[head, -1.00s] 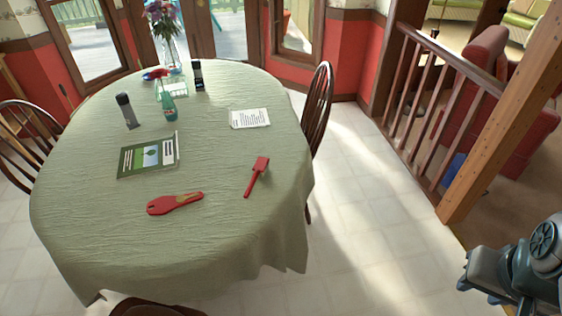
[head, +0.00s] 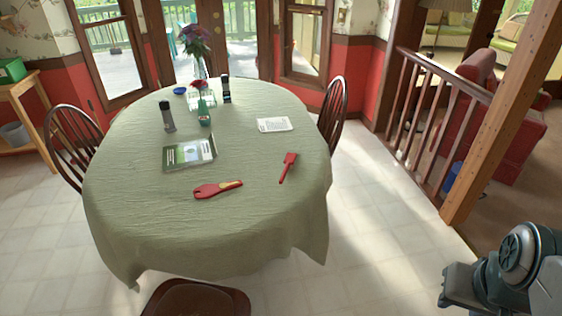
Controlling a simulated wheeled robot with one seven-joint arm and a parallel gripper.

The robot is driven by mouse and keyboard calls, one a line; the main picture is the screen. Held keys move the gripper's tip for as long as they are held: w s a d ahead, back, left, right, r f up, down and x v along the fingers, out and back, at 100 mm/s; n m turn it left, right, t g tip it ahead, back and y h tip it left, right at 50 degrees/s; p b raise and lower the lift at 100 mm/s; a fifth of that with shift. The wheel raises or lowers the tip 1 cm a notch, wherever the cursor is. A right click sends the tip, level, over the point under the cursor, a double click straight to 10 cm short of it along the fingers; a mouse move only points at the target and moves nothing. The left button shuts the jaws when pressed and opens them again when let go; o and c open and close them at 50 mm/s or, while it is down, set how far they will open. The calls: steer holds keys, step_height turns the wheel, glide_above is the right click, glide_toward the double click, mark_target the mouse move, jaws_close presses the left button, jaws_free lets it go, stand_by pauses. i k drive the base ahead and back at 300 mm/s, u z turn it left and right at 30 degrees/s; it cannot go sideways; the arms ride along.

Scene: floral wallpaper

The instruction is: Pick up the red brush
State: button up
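Two red tools lie flat on the green-clothed table (head: 140,215). One (head: 288,167) is slim, with a rectangular red head and a thin handle pointing toward the near side, close to the table's right side. The other (head: 217,189) is wider, with a rounded red end at left and a tan patch toward the right, near the front. I cannot tell for sure from here which one is the brush. Neither is touched. Part of my arm shows at the lower right, well away from the table; my gripper's fingers do not show.
A green-and-white booklet (head: 189,153), a paper sheet (head: 274,125), dark bottles (head: 168,117) and a flower vase (head: 198,62) are on the table. Chairs stand at left (head: 72,145), right (head: 333,112) and front (head: 195,299). Floor right of the table is clear up to a railing (head: 440,125).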

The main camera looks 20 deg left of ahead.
mark_target(290, 159)
steer(key=u, duration=1.1)
steer(key=i, duration=1)
steer(key=k, duration=0.5)
steer(key=z, duration=0.9)
steer(key=i, duration=2)
steer(key=u, duration=2.75)
